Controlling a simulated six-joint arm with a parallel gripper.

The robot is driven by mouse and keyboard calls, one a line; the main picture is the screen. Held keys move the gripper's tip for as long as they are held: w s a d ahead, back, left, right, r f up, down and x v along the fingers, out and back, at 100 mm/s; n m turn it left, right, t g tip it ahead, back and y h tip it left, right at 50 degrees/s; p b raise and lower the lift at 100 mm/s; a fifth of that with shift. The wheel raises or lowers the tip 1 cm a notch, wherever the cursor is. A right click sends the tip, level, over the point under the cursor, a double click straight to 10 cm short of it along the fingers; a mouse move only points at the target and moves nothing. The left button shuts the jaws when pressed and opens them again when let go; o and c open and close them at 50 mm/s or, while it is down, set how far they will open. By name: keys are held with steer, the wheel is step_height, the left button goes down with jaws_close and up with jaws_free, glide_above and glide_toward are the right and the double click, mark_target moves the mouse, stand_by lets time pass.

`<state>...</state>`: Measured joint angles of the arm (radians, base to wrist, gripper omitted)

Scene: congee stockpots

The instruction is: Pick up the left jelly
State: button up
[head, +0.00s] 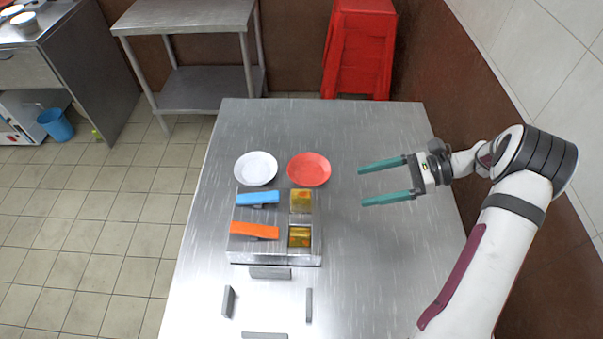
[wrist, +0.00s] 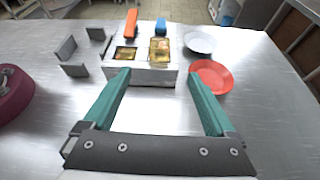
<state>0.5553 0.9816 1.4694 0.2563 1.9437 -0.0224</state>
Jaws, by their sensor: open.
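Two amber jellies sit in the right-hand compartments of a metal holder (head: 275,258) on the table. In the head view one jelly (head: 301,201) is at the back and the other jelly (head: 300,238) is at the front. In the wrist view the front one is the left jelly (wrist: 126,53), low in its compartment. The back one is the right jelly (wrist: 160,49) and looks higher. My gripper (head: 361,185) is open and empty, to the right of the holder and apart from both jellies. Its teal fingers point toward the holder in the wrist view (wrist: 159,73).
A blue-topped piece (head: 257,197) and an orange-topped piece (head: 254,231) lie on the holder's left side. A white plate (head: 255,168) and a red plate (head: 309,169) stand behind it. Several grey upright plates (head: 228,302) stand in front. The table's right side is clear.

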mark_target(305, 196)
steer(key=x, duration=1.5)
steer(key=shift+a, duration=0.35)
jaws_close()
